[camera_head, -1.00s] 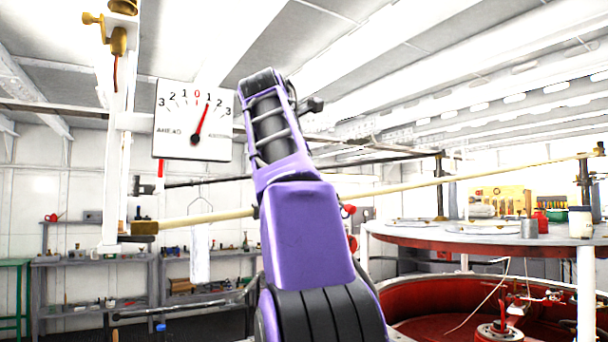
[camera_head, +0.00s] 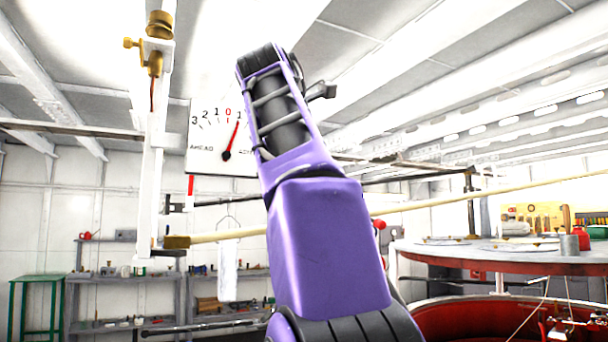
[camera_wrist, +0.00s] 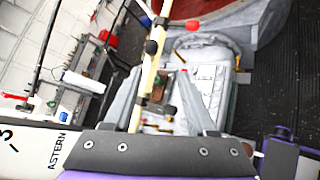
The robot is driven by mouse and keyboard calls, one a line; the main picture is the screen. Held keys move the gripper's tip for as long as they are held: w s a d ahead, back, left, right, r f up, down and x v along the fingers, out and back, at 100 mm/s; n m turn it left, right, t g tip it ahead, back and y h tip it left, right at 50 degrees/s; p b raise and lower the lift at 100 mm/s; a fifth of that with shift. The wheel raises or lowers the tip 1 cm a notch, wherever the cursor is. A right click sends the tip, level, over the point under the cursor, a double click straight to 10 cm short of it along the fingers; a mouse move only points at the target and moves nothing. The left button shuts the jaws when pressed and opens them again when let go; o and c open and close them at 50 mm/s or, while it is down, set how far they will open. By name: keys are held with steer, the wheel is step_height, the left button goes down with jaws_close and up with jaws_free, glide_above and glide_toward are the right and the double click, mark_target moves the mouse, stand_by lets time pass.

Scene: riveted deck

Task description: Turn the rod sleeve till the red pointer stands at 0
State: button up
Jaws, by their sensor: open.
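The white dial (camera_head: 207,150) hangs at left of centre in the head view, its right side hidden by my arm. Its red pointer (camera_head: 233,138) leans right of the red 0, at about the 1 on the astern side. Part of the dial (camera_wrist: 35,150) shows at the wrist view's lower left. A pale rod (camera_head: 215,236) passes behind my arm; the rod (camera_wrist: 149,75) also runs up the wrist view, with black and red knobs near it. I cannot clearly make out the sleeve. My gripper (camera_wrist: 160,75) is open, with the rod showing between its grey fingers.
A white post (camera_head: 152,190) with brass fittings stands left of the dial. A round red-edged table (camera_head: 480,262) is at right, above a red tub (camera_head: 450,318).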

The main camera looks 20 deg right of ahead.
steer(key=s+a+b, duration=0.1)
steer(key=s+a, duration=0.4)
steer(key=shift+s+a, duration=0.15)
steer(key=shift+a, duration=0.05)
steer(key=shift+c, duration=0.4)
